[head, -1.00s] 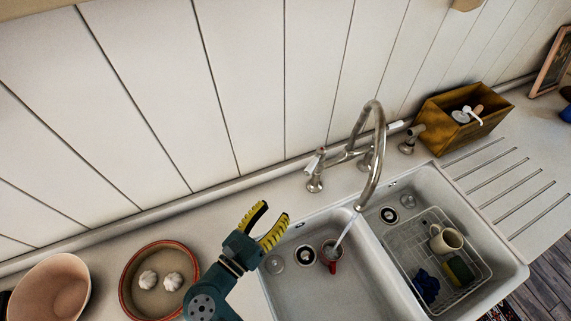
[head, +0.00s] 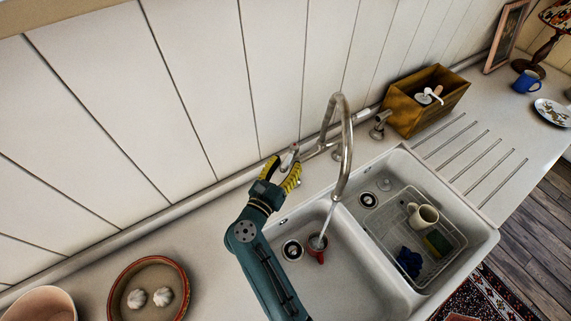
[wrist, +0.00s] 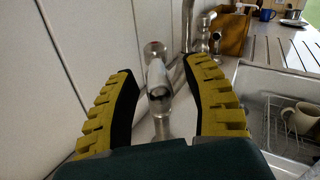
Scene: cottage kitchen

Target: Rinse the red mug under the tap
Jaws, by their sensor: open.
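The red mug (head: 316,256) stands in the left basin of the double sink (head: 345,282). A stream of water (head: 327,218) runs from the curved tap (head: 343,135) into the mug. My gripper (head: 287,163) is open at the tap's left handle (head: 292,152), behind the left basin. In the wrist view, the handle (wrist: 159,84) shows between my two yellow-padded fingers (wrist: 158,72). I cannot tell whether either finger touches it. The mug is not visible in the wrist view.
The right basin holds a wire rack (head: 440,258) with a cream mug (head: 424,216), a blue cloth (head: 408,262) and a sponge (head: 437,243). A wooden box (head: 425,105) stands behind the drainer. A bowl with garlic (head: 118,298) is at left. The wall is close behind the tap.

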